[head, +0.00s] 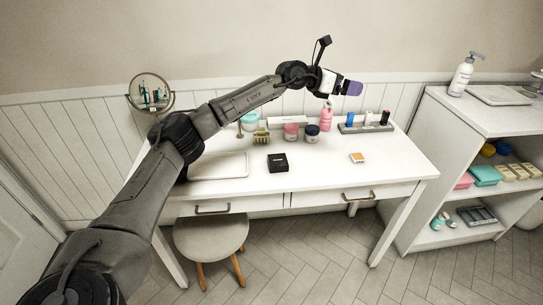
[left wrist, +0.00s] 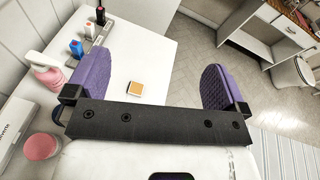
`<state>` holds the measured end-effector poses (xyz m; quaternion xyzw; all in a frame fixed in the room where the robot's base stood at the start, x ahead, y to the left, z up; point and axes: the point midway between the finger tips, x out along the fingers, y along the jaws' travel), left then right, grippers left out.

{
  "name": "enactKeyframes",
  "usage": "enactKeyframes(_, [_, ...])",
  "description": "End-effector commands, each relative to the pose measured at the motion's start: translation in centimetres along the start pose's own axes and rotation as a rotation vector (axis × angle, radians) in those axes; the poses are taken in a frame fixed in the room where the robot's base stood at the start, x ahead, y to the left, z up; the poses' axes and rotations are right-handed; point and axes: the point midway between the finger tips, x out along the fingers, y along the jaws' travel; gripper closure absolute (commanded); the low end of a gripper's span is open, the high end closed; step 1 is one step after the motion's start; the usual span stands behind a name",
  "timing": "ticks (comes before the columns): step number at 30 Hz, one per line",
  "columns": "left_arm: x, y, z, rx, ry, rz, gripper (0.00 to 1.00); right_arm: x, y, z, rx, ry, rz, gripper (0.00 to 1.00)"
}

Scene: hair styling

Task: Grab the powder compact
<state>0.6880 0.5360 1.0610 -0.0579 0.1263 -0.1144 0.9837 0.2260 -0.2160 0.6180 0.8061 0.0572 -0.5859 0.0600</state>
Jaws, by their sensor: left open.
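Two small square items lie flat on the white table, and I cannot tell for certain which is the powder compact. One is orange-gold with a white border (head: 357,158); in the left wrist view this gold square (left wrist: 135,88) lies between the fingers in the picture, below them and untouched. The other is a black square case (head: 278,162) nearer the table's middle, out of sight in the left wrist view. My left gripper (head: 352,88) is open and empty, high above the table's back right; its purple pads (left wrist: 156,86) are wide apart. My right gripper is out of view.
A pink pump bottle (head: 326,118), jars (head: 291,132) and a grey tray with small bottles (head: 365,129) line the table's back. A flat white tray (head: 220,166) lies at left. A white shelf unit (head: 420,150) stands right. The table's front right is clear.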

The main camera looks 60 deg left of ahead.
Motion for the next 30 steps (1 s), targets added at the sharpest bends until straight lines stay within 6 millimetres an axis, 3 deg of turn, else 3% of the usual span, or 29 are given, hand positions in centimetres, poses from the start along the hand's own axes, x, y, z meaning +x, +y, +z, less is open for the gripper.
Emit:
enactKeyframes(3, [-0.9,3.1,-5.1,0.086,0.288,0.064,0.00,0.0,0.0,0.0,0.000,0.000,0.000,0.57])
enactKeyframes(6, [-2.7,5.1,-8.7,0.139,0.527,0.103,0.00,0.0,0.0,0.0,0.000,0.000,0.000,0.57])
enactKeyframes(12, [-7.4,6.7,-13.6,0.203,0.949,0.123,0.00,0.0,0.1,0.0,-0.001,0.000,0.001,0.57])
enactKeyframes(21, [-12.3,6.0,-16.2,0.208,1.295,0.053,0.00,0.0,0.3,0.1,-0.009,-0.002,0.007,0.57])
enactKeyframes(26, [-12.9,5.9,-17.2,0.222,1.344,0.021,0.00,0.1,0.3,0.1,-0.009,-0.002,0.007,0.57])
enactKeyframes(30, [-12.3,6.2,-19.4,0.230,1.343,0.015,0.00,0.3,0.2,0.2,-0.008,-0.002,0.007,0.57])
